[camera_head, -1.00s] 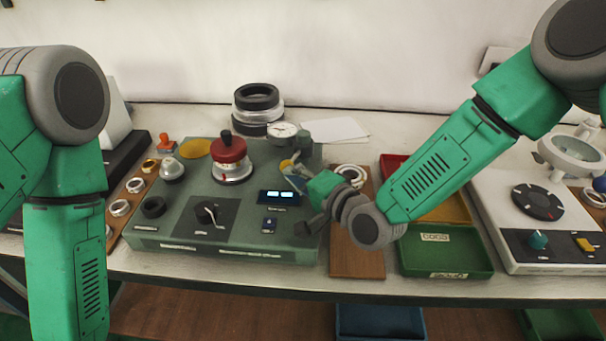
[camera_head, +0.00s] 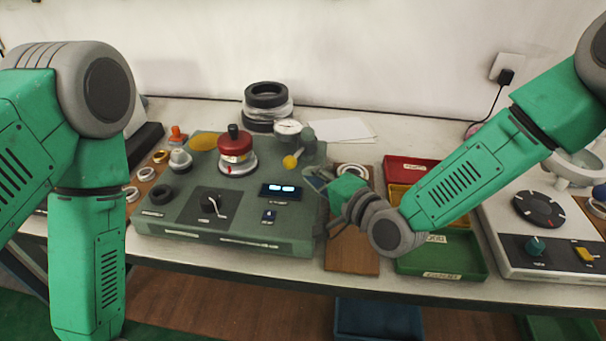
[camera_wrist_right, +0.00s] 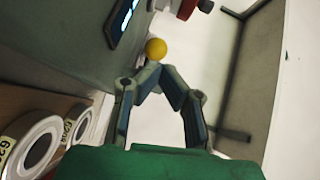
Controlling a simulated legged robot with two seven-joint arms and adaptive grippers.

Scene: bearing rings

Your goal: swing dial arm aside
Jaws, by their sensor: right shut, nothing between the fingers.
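The dial gauge (camera_head: 288,128) stands at the back right of the green-grey bearing station (camera_head: 225,238). Its arm ends in a yellow ball knob (camera_head: 290,161), above the station's right part. My right gripper (camera_head: 312,176) is at the station's right edge, just right of and in front of the knob. In the right wrist view, my fingers (camera_wrist_right: 158,75) meet at their tips, with nothing between them. The yellow knob (camera_wrist_right: 156,48) shows just beyond the fingertips; whether they touch is unclear. My left arm comes down at the left; its gripper is out of view.
A red-topped spindle (camera_head: 235,145) stands left of the knob. A brown board (camera_head: 352,255) with rings lies right of the station, then red (camera_head: 405,167), yellow and green (camera_head: 440,268) bins. A white machine (camera_head: 550,255) is at far right.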

